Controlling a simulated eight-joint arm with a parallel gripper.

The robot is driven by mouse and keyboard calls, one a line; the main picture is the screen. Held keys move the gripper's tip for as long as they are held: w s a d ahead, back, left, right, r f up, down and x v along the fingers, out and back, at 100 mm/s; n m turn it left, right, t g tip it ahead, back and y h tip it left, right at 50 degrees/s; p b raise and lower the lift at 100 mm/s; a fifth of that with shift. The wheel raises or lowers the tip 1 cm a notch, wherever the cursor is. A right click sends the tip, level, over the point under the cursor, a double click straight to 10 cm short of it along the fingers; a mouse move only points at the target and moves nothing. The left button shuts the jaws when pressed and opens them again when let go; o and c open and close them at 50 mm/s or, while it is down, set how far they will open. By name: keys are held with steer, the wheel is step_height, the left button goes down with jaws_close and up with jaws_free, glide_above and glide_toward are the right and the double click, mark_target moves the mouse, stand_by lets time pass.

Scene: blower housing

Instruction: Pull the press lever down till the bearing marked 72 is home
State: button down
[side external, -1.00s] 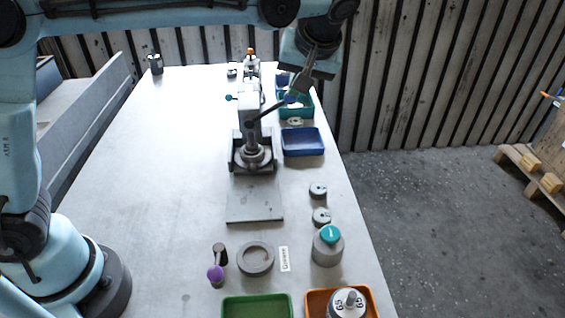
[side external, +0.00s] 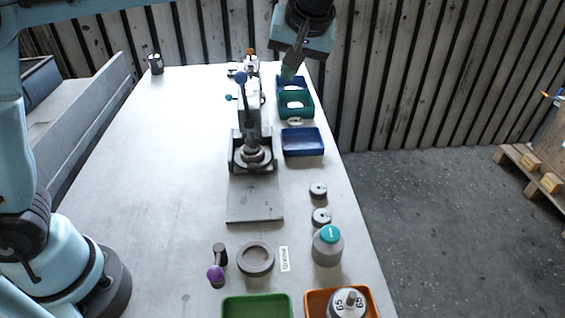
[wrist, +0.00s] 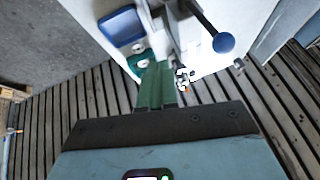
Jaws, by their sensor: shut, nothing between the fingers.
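The press (side external: 250,115) stands at the middle of the table. Its lever (side external: 242,97) points steeply up, with the blue knob (side external: 240,77) at its top end; the knob also shows in the wrist view (wrist: 223,42). A grey round part (side external: 254,156) sits under the press ram; I cannot read a 72 on it, and whether a bearing is seated there is hidden. My gripper (side external: 288,72) is shut and empty, to the right of the knob and apart from it. Its green fingers show in the wrist view (wrist: 157,75).
A blue tray (side external: 303,153) and a teal tray (side external: 308,113) lie right of the press.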

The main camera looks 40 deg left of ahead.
steer(key=d+r, duration=0.7)
steer(key=r, duration=0.1)
steer(key=s+a+f+m+t+h, duration=0.4)
steer(key=s+a+f+m+h, duration=0.25)
steer(key=s+a+f, duration=1.1)
step_height(320, 180, up, 18)
steer(key=s+a+n+y, duration=0.2)
steer(key=n, duration=0.7)
steer(key=w+d+f, duration=0.1)
steer(key=w+f, duration=0.8)
steer(key=shift+w+d+f, duration=0.15)
steer(key=shift+w+d, duration=0.05)
steer(key=shift+d, duration=0.15)
steer(key=shift+d, duration=0.1)
